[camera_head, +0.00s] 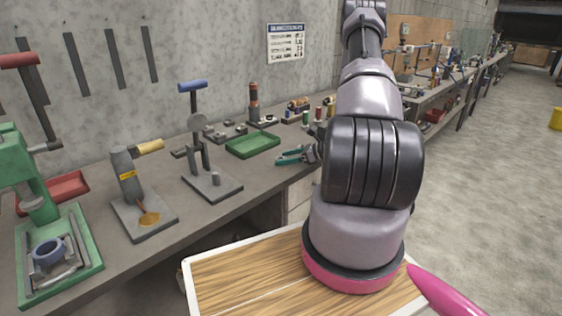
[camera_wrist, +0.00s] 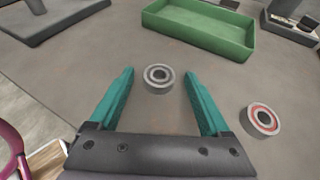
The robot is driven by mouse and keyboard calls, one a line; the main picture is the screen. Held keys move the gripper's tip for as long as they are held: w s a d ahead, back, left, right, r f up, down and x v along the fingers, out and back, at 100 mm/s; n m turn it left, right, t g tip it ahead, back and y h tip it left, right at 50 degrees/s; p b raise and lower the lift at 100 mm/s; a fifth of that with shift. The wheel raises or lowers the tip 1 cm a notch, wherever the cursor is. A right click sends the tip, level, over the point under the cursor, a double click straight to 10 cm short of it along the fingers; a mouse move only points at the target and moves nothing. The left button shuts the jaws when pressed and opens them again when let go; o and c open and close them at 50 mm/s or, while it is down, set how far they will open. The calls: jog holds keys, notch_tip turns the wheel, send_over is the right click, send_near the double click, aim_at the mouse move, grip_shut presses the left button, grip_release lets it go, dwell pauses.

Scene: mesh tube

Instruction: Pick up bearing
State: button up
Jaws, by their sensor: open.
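A small grey ring-shaped bearing (camera_wrist: 158,78) lies flat on the bench top in the wrist view. It is between and slightly beyond the tips of my gripper (camera_wrist: 160,80), whose teal fingers are spread wide and empty. A second bearing with a reddish ring (camera_wrist: 262,119) lies on the bench to the right, outside the right finger. In the head view my gripper (camera_head: 291,155) is low over the bench near its front edge, right of the green tray. I cannot make out either bearing in the head view.
A green tray (camera_wrist: 200,45) stands beyond the bearings; it also shows in the head view (camera_head: 253,143). A press with a blue handle (camera_head: 205,165), a yellow-handled tool stand (camera_head: 135,190) and a green press (camera_head: 45,230) stand to the left. The bench around the bearings is clear.

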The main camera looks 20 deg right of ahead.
grip_shut()
jog(key=shift+r, duration=0.15)
